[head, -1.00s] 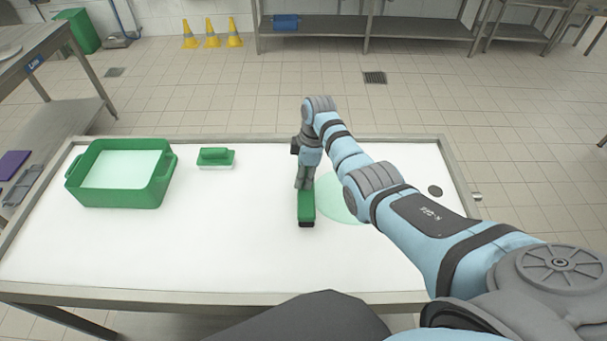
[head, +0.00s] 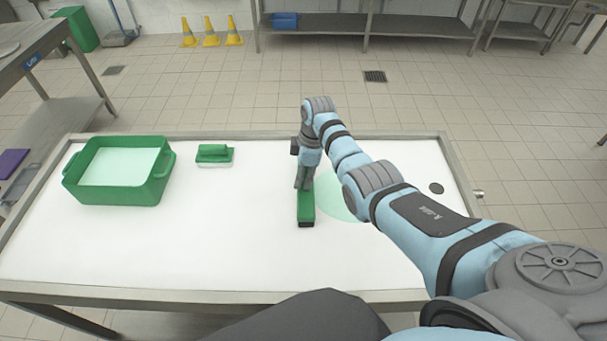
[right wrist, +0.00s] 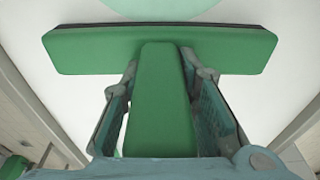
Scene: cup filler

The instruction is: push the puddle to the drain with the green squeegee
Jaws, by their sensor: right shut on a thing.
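The green squeegee (head: 306,210) is on the white table, left of the pale green puddle (head: 335,200). My right gripper (head: 303,184) is shut on its handle from above. In the right wrist view, the fingers lie on both sides of the green handle (right wrist: 160,105), with the wide head (right wrist: 90,50) across the top. Part of the puddle shows beyond the head in that view (right wrist: 160,8). My right forearm hides the puddle's right part in the head view. The dark round drain (head: 436,188) is near the table's right edge. My left gripper is not seen.
A green tub (head: 115,198) with pale contents stands at the table's left. A small green-handled block (head: 214,153) sits right of it near the back edge. The table has a raised metal rim (head: 250,136). The table's front middle is clear.

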